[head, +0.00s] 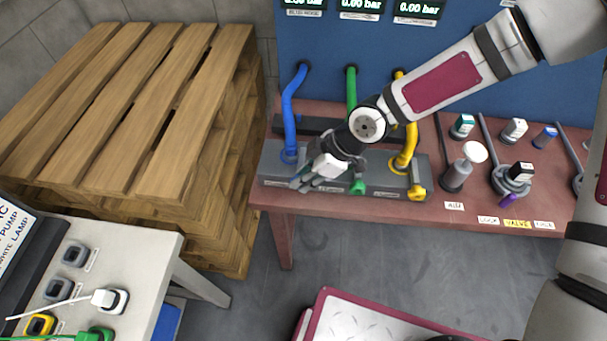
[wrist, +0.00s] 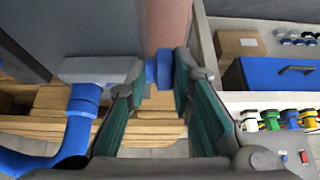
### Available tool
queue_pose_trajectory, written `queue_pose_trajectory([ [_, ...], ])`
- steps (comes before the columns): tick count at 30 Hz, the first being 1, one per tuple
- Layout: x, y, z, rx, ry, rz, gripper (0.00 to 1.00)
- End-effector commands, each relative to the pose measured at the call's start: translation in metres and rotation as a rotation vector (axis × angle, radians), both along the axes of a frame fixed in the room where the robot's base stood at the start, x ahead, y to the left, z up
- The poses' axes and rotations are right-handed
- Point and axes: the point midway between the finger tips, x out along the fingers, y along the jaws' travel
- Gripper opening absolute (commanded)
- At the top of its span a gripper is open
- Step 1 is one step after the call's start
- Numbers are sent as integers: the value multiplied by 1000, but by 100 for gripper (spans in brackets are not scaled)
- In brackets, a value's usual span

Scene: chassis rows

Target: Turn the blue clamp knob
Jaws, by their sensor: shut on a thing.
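The blue clamp knob (wrist: 159,70) sticks out from the end of a grey block with a blue pipe (wrist: 76,128). My gripper (wrist: 161,75) has its teal fingers on either side of the knob and is shut on it. In the head view my gripper (head: 306,182) is at the front left of the grey manifold (head: 388,181), below the blue hose (head: 290,110). The knob is hidden behind the gripper there.
A green knob (head: 358,187) and a yellow knob (head: 418,193) stand to the right on the manifold. Valves and levers fill the right of the red bench (head: 440,213). A wooden pallet stack (head: 150,110) stands left. A blue gauge panel (head: 455,25) rises behind.

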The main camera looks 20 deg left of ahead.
Motion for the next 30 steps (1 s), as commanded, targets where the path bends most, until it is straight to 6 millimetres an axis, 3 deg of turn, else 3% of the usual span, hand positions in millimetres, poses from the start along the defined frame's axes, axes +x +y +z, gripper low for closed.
queue_pose_trajectory([
  [11, 0, 0, 0, 6, 1, 0, 0],
  [12, 0, 0, 0, 6, 1, 0, 24],
  [15, 0, 0, 0, 5, 1, 0, 42],
  [25, 0, -1, 1, 6, 1, 0, 42],
  [30, 3, -8, 13, 7, 1, -4, 42],
])
